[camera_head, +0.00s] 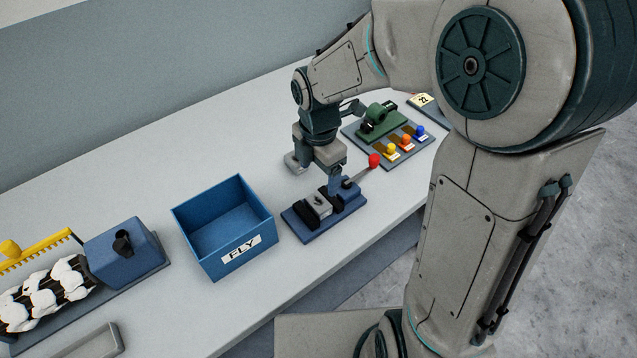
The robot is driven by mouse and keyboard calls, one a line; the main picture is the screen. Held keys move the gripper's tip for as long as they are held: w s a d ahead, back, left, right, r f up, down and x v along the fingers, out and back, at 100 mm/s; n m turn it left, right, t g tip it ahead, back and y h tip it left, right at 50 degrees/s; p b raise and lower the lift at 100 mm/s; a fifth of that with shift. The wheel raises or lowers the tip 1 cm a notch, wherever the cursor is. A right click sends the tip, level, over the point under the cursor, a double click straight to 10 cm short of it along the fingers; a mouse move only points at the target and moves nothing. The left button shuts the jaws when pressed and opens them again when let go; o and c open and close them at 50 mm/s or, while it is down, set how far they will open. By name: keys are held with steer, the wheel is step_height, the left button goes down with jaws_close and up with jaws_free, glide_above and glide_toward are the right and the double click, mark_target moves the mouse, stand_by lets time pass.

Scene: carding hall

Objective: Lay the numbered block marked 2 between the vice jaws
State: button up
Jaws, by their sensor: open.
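The vice (330,227) is blue with black jaws and stands on the table right of the blue bin. A light grey block with a small dark mark (319,203) lies between the black jaws; the mark is too small to read surely. My gripper (337,186) points down just behind and right of the block, close above the vice. It is open, with nothing seen between its fingers. The fingertips overlap the vice's right part in the picture, so I cannot tell whether they touch it. A rod with a red ball (374,160) sticks out at the vice's right.
A blue bin marked FLY (226,245) stands left of the vice. Further left are a blue box with a black knob (123,248) and a rack of white tufts. A panel with coloured knobs (407,155) lies at the right. The table behind the bin is clear.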

steer(key=s+d+r+m+t, duration=0.1)
steer(key=s+d+r+m, duration=0.3)
steer(key=m, duration=0.8)
steer(key=s+d+r+m+t, duration=0.2)
steer(key=s+d+r+m, duration=0.3)
steer(key=s+d+m, duration=0.3)
steer(key=m, duration=0.4)
steer(key=shift+s+m, duration=0.4)
